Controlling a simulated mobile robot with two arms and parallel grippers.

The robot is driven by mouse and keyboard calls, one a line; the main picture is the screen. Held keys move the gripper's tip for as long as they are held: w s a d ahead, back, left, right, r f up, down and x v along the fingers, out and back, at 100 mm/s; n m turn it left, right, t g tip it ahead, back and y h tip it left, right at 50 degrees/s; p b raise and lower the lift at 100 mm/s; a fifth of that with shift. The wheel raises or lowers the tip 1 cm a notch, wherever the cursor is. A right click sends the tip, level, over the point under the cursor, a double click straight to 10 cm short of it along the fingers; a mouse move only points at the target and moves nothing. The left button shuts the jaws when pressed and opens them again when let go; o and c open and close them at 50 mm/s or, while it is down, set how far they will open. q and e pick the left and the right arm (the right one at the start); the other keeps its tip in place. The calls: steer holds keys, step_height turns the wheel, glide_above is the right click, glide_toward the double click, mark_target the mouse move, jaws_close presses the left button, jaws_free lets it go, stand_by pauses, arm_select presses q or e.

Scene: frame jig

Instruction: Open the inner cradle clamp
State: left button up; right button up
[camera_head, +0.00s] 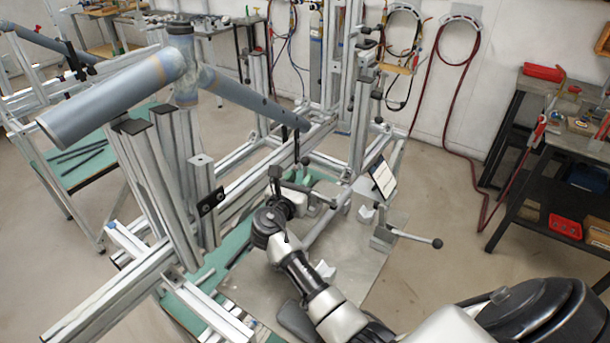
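The frame jig (165,255) is built of aluminium profiles and holds grey frame tubes (110,95). Small clamp parts with dark handles (276,174) stand beside the jig's long rail, near the middle of the view. I cannot tell for sure which is the inner cradle clamp, or whether it is open. My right arm comes in from the lower right, and its wrist (270,225) is bent toward these parts. My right gripper (308,196) is at or close to them; its fingers are too small and covered to read. My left gripper is out of view.
A lever with a black knob (437,243) sticks out right of my arm over a metal plate (375,265). A small tilted panel (383,177) stands nearby. A dark shelf with red trays (565,226) is at right. The floor between is clear.

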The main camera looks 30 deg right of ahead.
mark_target(305, 170)
steer(key=b+x, duration=0.1)
steer(key=x, duration=0.3)
steer(key=shift+w+d+f, duration=0.1)
steer(key=shift+w, duration=0.1)
steer(key=shift+c, duration=0.5)
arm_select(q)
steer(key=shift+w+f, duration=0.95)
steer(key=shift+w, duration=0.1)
arm_select(e)
jaws_close()
